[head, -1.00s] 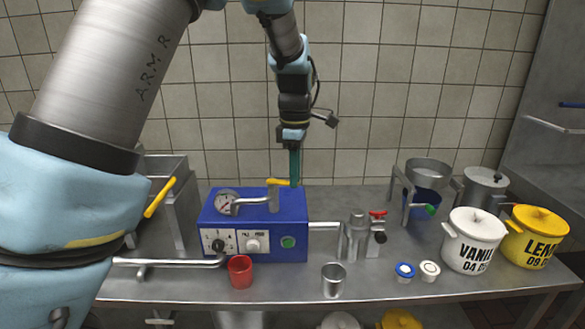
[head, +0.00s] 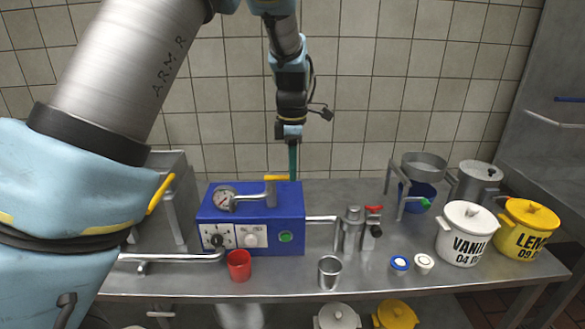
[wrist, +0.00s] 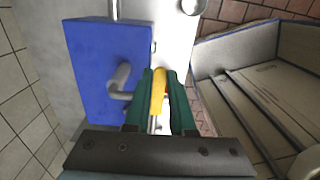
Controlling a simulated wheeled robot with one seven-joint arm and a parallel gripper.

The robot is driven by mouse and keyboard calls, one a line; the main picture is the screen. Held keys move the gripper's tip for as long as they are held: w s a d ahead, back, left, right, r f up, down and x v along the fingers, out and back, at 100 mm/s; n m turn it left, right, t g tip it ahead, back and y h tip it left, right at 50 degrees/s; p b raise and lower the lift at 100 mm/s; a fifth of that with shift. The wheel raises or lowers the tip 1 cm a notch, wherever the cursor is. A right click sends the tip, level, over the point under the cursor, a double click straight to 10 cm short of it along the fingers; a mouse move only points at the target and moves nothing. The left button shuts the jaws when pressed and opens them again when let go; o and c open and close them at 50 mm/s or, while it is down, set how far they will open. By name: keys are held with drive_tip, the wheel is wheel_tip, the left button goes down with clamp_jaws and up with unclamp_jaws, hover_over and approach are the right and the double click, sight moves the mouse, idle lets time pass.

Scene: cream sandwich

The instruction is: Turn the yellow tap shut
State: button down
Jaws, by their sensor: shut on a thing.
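The yellow tap handle (head: 276,178) sits on top of a grey bent pipe (head: 270,192) that rises from the blue machine box (head: 294,220). It points to the right, roughly level. My gripper (head: 292,174) reaches down from above with green fingers at the handle's right end. In the wrist view the handle (wrist: 158,92) lies between the two green fingers of my gripper (wrist: 160,75), which are shut on it. The fingers hide parts of its sides. The blue box (wrist: 88,60) shows to the left.
A pressure gauge (head: 225,198) and metal pipe sit on the box beside the tap. A red cup (head: 239,265) and a metal cup (head: 329,272) stand in front. A red-handled valve (head: 373,210) and labelled pots (head: 465,238) are to the right. A tiled wall is behind.

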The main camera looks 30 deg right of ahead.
drive_tip(key=c, duration=0.8)
unclamp_jaws()
drive_tip(key=shift+o, duration=0.2)
drive_tip(key=shift+r, duration=0.1)
wheel_tip(320, 180, up, 11)
drive_tip(key=b, duration=0.2)
drive_tip(key=shift+f+b, duration=0.2)
drive_tip(key=shift+b, duration=0.2)
